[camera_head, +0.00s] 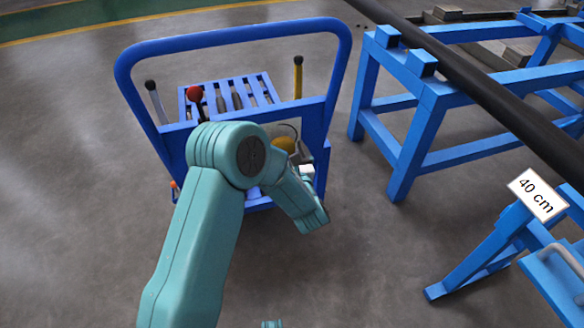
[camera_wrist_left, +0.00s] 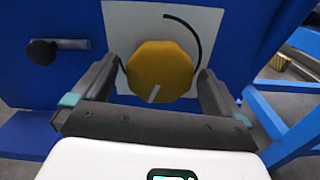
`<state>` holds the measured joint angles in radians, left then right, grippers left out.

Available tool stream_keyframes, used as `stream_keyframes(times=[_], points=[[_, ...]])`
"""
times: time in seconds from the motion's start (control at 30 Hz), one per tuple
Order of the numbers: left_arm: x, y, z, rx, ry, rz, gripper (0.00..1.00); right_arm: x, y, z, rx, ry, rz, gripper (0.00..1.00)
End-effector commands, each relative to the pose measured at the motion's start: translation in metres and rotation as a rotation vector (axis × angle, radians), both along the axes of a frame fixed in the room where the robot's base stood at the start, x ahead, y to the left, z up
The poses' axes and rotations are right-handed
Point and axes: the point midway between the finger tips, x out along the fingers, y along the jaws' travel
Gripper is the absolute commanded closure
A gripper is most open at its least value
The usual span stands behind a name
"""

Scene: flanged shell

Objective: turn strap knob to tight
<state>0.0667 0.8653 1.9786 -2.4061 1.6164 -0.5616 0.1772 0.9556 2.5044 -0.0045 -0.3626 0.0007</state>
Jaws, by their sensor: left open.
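The strap knob (camera_wrist_left: 160,70) is a yellow, many-sided knob on a white plate (camera_wrist_left: 118,22) fixed to a blue panel. Its white mark points down and slightly left. A black curved line runs around its upper right. My left gripper (camera_wrist_left: 158,76) is open, with one dark finger on each side of the knob; I cannot tell whether they touch it. In the head view, the yellow knob (camera_head: 285,144) shows partly behind my teal left arm at the blue cart, and my fingers are hard to make out there.
The blue cart (camera_head: 130,68) has a tall push bar, a red-topped lever (camera_head: 195,94) and a yellow lever (camera_head: 298,76). A black knob (camera_wrist_left: 42,52) sticks out left of the plate. A blue stand (camera_head: 420,120) with a long black pipe (camera_head: 480,90) is at right.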

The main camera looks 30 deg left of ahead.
Motion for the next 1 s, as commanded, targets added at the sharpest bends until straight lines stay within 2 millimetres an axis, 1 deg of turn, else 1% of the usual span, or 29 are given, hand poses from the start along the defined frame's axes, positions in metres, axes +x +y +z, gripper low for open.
stream_keyframes(times=[0.17,0.3,0.5,0.6,0.7,1.0], points=[[-0.025,-0.032,0.002,0.001,0.006,-0.008,0.00,-0.001,0.001,0.008,0.000,0.001,0.003,0.34],[-0.050,-0.062,0.002,0.003,0.003,-0.009,0.00,-0.001,0.001,0.014,0.000,0.001,0.003,0.34],[-0.081,-0.096,0.002,0.002,0.002,-0.007,0.00,-0.001,0.001,0.019,0.000,0.001,0.003,0.34],[-0.090,-0.108,0.002,0.002,0.001,-0.006,0.00,-0.001,0.001,0.021,0.000,0.001,0.003,0.34],[-0.096,-0.114,0.001,0.001,0.000,-0.004,0.00,-0.001,0.001,0.021,0.000,0.001,0.003,0.34],[-0.099,-0.117,0.001,0.002,0.000,-0.001,0.00,-0.001,0.001,0.021,0.000,0.001,0.003,0.34]])
